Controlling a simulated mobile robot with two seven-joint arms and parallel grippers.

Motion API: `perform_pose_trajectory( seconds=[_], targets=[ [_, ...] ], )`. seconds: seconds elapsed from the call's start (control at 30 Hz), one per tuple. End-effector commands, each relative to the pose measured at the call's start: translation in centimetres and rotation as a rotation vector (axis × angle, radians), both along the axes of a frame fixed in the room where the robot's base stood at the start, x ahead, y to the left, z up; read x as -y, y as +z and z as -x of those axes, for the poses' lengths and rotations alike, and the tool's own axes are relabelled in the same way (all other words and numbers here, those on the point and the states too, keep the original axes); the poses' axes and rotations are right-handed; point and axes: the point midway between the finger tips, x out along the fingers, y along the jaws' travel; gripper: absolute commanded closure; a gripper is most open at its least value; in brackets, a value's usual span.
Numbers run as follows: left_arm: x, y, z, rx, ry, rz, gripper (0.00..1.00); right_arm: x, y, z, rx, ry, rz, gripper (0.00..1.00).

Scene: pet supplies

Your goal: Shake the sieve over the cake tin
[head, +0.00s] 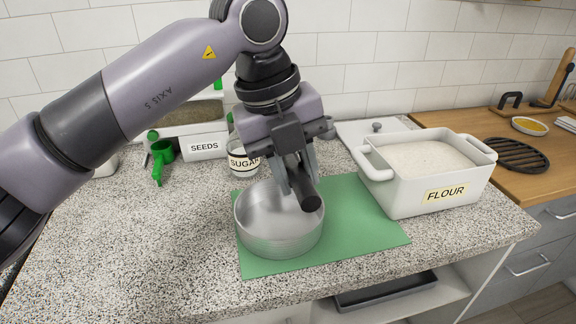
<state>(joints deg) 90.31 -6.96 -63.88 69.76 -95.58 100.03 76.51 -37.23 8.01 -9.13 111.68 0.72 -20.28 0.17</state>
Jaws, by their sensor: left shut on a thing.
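The round silver cake tin (279,240) stands upright on a green mat (365,220) on the speckled counter. My left gripper (298,185) points down over the right part of the tin and is shut on a thick dark handle (312,203), which I take to be the sieve's. The handle is tilted, with its round end toward the camera above the tin's right rim. I cannot make out the sieve's bowl or mesh; the gripper hides part of this area. My right gripper is not in view.
A white flour tub (408,190) stands right of the mat. A sugar jar (243,162), a seeds container (204,147) and a green scoop (160,160) are behind and left. A wooden counter (545,168) with a black trivet (517,154) is right. The left front counter is clear.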

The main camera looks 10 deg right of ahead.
Motion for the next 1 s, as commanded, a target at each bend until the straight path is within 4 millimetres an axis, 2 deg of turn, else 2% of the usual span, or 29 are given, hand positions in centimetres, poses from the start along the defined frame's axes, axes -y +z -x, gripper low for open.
perform_pose_trajectory(
  seconds=[0.1,0.2,0.23,0.27,0.33,0.4,0.43,0.5,0.57,0.7,0.77,0.83,0.9,1.0],
  targets=[
    [-0.1,0.0,0.0,0.001,0.000,0.001,1.00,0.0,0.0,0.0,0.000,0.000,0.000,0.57],
    [-2.8,0.0,-0.2,0.001,0.004,0.002,1.00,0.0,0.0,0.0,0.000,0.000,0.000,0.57],
    [-3.2,0.0,-0.1,0.001,0.002,0.002,1.00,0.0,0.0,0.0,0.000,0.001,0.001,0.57],
    [-3.2,0.0,0.0,0.001,0.000,0.002,1.00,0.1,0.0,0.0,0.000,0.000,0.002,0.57],
    [-1.0,0.1,0.2,-0.001,-0.007,0.002,1.00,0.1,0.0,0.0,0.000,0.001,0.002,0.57],
    [0.2,0.0,0.1,0.000,-0.002,0.000,1.00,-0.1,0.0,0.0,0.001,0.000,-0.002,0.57],
    [0.0,0.0,0.0,0.000,0.000,0.000,1.00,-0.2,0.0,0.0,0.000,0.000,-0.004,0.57],
    [-2.3,0.0,-0.3,0.002,0.006,0.002,1.00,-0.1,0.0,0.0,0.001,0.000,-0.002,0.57],
    [-3.3,0.0,-0.1,0.000,0.002,0.002,1.00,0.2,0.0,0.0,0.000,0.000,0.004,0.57],
    [0.1,0.1,0.1,-0.001,-0.003,0.000,1.00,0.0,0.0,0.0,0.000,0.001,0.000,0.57],
    [-0.2,0.0,-0.1,0.001,0.001,0.001,1.00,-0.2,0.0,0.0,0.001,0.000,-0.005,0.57],
    [-2.6,0.0,-0.2,0.002,0.004,0.002,1.00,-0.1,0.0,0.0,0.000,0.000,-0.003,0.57],
    [-3.2,0.0,0.0,0.001,0.000,0.002,1.00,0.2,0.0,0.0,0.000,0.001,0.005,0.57],
    [-0.2,0.1,0.2,-0.001,-0.004,0.001,1.00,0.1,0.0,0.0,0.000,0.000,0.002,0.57]
  ],
)
